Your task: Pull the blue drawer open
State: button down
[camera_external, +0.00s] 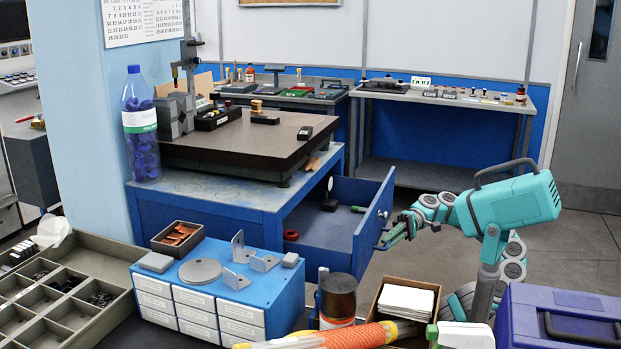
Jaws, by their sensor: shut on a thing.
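The blue drawer (334,226) is pulled out to the right from under the blue workbench (215,197). Its inside shows, with a red ring (291,235), a dark item (329,205) and a small green item (357,209) in it. My gripper (384,239) is at the outer side of the drawer front (374,222), at handle height. It is shut on the drawer's handle, which is mostly hidden by the fingers.
A dark surface plate (240,146) sits on the workbench. In the foreground stand a blue cabinet of small white drawers (220,285), a cardboard box (400,312) with white paper, and a blue toolbox (560,315). Grey floor (450,265) is clear around the drawer front.

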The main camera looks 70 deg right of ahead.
jog(key=shift+s+f, duration=0.1)
jog(key=shift+s, duration=0.15)
jog(key=c, duration=0.9)
grip_release()
jog(key=shift+d, duration=0.1)
jog(key=shift+v, duration=3.8)
